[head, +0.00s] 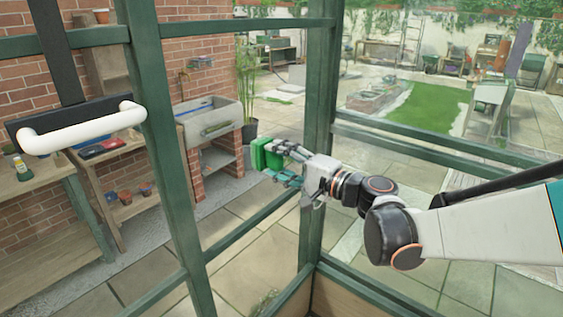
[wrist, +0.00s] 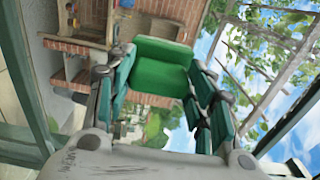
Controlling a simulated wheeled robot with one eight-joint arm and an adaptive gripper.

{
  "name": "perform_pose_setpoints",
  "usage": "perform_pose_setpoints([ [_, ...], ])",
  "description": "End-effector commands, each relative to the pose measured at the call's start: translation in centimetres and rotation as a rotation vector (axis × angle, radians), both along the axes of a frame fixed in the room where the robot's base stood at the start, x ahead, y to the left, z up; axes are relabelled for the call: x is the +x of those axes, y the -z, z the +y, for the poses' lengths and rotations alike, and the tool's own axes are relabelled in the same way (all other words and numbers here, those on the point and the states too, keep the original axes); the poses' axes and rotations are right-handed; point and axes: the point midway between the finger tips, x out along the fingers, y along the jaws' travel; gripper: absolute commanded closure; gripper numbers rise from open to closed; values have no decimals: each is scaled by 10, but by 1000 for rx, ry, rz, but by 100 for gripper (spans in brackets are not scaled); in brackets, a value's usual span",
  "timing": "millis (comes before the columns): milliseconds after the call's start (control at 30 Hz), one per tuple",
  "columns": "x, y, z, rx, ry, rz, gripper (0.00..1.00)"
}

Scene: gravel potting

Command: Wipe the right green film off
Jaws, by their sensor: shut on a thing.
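My gripper (head: 288,152) is shut on a green block (head: 265,154), which looks like a sponge or pad. In the wrist view the block (wrist: 162,68) sits between the two fingers, its broad face showing. The gripper reaches from the right to the left side of an upright green frame post (head: 318,120), in front of a glazed opening. I cannot tell whether the block touches the glass. I make out no clear green film on the panes. A small green patch (head: 266,301) shows low down; I cannot tell whether it is film or a plant.
Another green post (head: 160,130) stands to the left, and a sloping green rail (head: 245,228) runs below the gripper. Beyond the frame are a stone sink (head: 210,118), a potted plant (head: 248,90), wooden shelving and paving. A white handle (head: 80,127) is at the left.

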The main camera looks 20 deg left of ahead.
Motion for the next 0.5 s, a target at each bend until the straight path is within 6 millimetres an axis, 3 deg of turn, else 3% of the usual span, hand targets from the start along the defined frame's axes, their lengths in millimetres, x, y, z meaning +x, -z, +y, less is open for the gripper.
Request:
perform_pose_setpoints([
  [233,4,0,-1,0,1,0,70],
  [500,23,0,-10,0,2,0,70],
])
